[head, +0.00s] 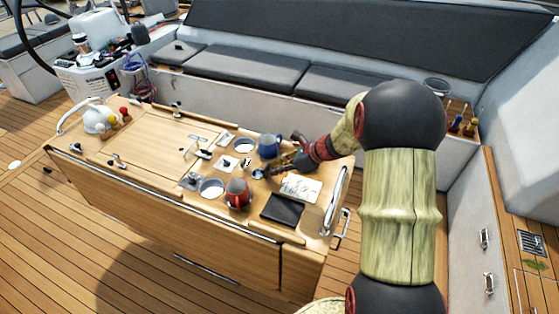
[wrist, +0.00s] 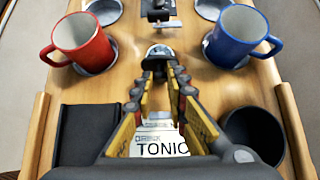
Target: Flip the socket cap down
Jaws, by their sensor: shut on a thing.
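The socket (wrist: 160,51) is a small round metal fitting on the wooden table, straight ahead of my fingertips in the wrist view. In the head view it is a small spot (head: 258,174) at the tip of my gripper. My gripper (wrist: 160,66) reaches low over the table, its fingers closed together at the tips on the socket cap at the near side of the socket. The cap is mostly hidden by the fingertips, so its exact angle cannot be told. In the head view my gripper (head: 271,170) comes in from the right.
A red mug (wrist: 82,42) stands left of the socket and a blue mug (wrist: 238,36) right. A dark flat case (wrist: 84,135), a printed TONIC paper (wrist: 158,142) and a dark round cup (wrist: 254,134) are nearer.

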